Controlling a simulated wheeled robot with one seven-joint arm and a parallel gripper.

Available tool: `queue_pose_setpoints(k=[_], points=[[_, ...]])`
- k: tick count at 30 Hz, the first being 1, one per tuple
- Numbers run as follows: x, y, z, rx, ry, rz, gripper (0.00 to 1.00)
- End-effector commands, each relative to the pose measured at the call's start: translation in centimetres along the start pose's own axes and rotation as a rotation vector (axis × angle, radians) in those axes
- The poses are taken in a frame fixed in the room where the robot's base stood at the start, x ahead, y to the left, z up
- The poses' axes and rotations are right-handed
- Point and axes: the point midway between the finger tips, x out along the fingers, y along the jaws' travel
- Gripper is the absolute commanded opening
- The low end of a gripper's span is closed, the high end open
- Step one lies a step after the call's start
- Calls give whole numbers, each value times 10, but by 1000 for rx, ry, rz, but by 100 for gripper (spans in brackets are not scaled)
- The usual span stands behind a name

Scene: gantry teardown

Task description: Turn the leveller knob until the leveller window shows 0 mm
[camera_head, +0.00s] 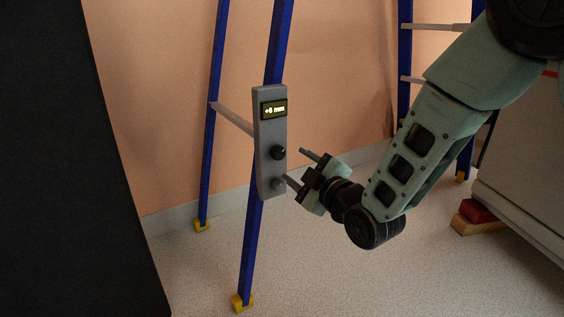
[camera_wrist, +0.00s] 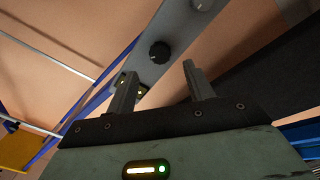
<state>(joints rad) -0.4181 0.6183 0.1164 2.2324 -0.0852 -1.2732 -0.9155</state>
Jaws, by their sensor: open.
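The leveller is a grey upright panel (camera_head: 263,135) on the blue leg. Its lit window (camera_head: 274,109) appears to read +6 mm, in small digits. The black leveller knob (camera_head: 278,153) sits below the window. It also shows in the wrist view (camera_wrist: 159,52), with a small white mark on its rim. My gripper (camera_head: 293,165) is open and empty, just right of the panel, its fingers pointing toward it. In the wrist view the fingers (camera_wrist: 157,75) are spread, with the knob beyond them and between their lines. No contact with the knob is visible.
A grey round knob (camera_head: 278,184) sits lower on the panel. Blue ladder-like legs (camera_head: 216,120) with yellow feet stand on the speckled floor (camera_head: 330,260). A dark panel (camera_head: 70,180) fills the left. A pale cabinet (camera_head: 525,180) on red and wooden blocks stands at right.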

Motion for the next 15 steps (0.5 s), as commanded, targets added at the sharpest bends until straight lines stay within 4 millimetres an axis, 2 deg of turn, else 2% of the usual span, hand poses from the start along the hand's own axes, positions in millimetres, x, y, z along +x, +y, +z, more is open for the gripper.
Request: queue_pose_setpoints(k=[1, 6, 10, 15], points=[[12, -2, 2, 0, 2, 2, 53], [43, -2, 2, 1, 1, 2, 53], [60, -2, 2, 0, 0, 1, 53], [72, -1, 1, 0, -1, 0, 53]])
